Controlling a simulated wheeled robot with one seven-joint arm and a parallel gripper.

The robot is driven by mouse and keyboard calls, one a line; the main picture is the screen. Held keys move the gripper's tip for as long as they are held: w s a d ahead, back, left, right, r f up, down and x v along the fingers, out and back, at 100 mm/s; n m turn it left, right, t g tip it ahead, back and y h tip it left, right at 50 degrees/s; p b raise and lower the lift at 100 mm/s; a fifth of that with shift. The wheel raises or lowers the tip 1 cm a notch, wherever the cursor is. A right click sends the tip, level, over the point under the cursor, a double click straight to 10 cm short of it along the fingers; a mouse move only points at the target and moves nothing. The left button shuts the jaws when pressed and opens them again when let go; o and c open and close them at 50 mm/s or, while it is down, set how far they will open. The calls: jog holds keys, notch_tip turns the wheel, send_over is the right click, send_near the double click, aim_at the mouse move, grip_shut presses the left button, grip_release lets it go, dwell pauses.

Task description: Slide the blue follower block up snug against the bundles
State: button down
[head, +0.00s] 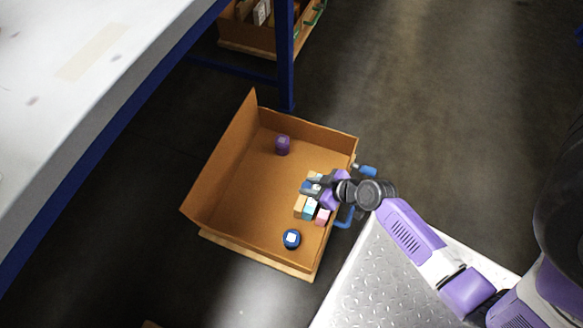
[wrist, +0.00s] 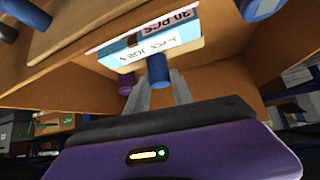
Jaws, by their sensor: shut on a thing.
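My gripper (head: 313,189) reaches into an open brown box over its right wall. In the wrist view its two grey fingers (wrist: 163,90) are shut on a short blue peg (wrist: 158,70). The peg stands against a light-blue labelled face (wrist: 150,52). In the head view a bit of the blue follower block (head: 306,185) shows by the fingertips, mostly hidden by them. Small bundles stand just below it in the picture: a tan one (head: 300,206), a teal one (head: 309,211) and a pink one (head: 322,217). Any gap between block and bundles is hard to tell.
The brown box (head: 222,190) sits on a pallet. Inside are a purple cylinder (head: 283,145) and a round blue thing with a white top (head: 292,238). The box's left floor is clear. A blue-legged table (head: 110,60) stands at left.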

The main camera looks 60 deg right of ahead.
jog(key=shift+s+d, duration=0.25)
jog(key=shift+s, duration=0.7)
jog(key=c, duration=1.4)
grip_release()
jog(key=shift+o, duration=0.2)
jog(key=p+v, duration=0.3)
jog(key=v, duration=0.4)
jog(key=shift+s+r, duration=0.3)
